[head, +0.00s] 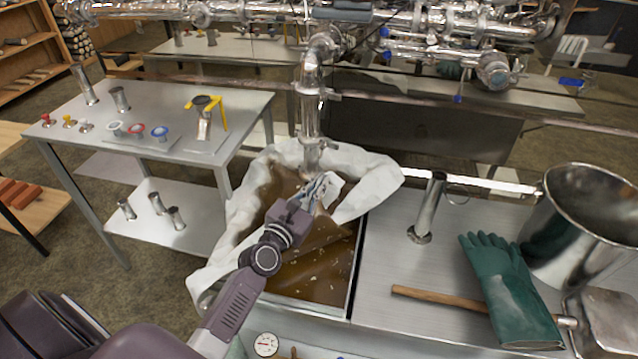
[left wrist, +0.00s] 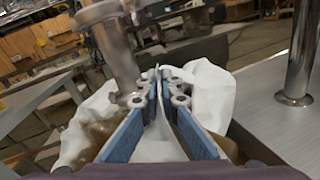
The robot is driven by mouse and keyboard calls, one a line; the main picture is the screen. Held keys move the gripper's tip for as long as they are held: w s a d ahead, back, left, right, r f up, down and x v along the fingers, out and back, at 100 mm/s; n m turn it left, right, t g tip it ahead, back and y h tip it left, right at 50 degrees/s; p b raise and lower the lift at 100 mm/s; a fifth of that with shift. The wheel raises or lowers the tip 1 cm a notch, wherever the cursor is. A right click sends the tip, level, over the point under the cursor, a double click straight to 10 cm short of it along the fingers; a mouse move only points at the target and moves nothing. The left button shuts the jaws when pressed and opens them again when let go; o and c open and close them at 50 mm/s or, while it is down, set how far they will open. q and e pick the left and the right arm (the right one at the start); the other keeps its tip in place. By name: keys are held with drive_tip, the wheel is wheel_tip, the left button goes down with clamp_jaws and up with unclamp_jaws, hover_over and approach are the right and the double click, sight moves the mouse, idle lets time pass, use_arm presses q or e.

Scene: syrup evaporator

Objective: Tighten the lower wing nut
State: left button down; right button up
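A shiny vertical pipe (head: 311,105) comes down over the pan and has clamp joints along it. It also shows in the left wrist view (left wrist: 118,55), with a clamp joint (left wrist: 100,14) near the top. I cannot make out the lower wing nut in either view. My left gripper (head: 322,190) is just below and beside the pipe's lower end, over the pan. In the left wrist view its blue-padded fingers (left wrist: 158,98) run close together at the tips, right of the pipe. My right gripper is out of view.
White cloth (head: 372,186) drapes around the pan of brown liquid (head: 310,262). On the right counter are a short upright pipe (head: 428,205), green gloves (head: 505,285), a wooden-handled tool (head: 440,297) and a steel pot (head: 585,225). A side table (head: 165,105) holds small parts.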

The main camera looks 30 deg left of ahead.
use_arm(q)
drive_tip(key=m, duration=0.5)
drive_tip(key=d+f+m+p, duration=0.1)
drive_tip(key=m, duration=0.5)
drive_tip(key=f+m, duration=0.1)
drive_tip(key=m, duration=0.4)
drive_tip(key=shift+d+f+m+p, duration=0.2)
drive_tip(key=shift+d+m+p, duration=0.15)
drive_tip(key=shift+m+p, duration=0.05)
drive_tip(key=m, duration=0.2)
drive_tip(key=f+m, duration=0.1)
drive_tip(key=m, duration=0.1)
drive_tip(key=shift+a+p, duration=0.15)
drive_tip(key=shift+p, duration=0.15)
idle(0.7)
drive_tip(key=c, duration=2.2)
unclamp_jaws()
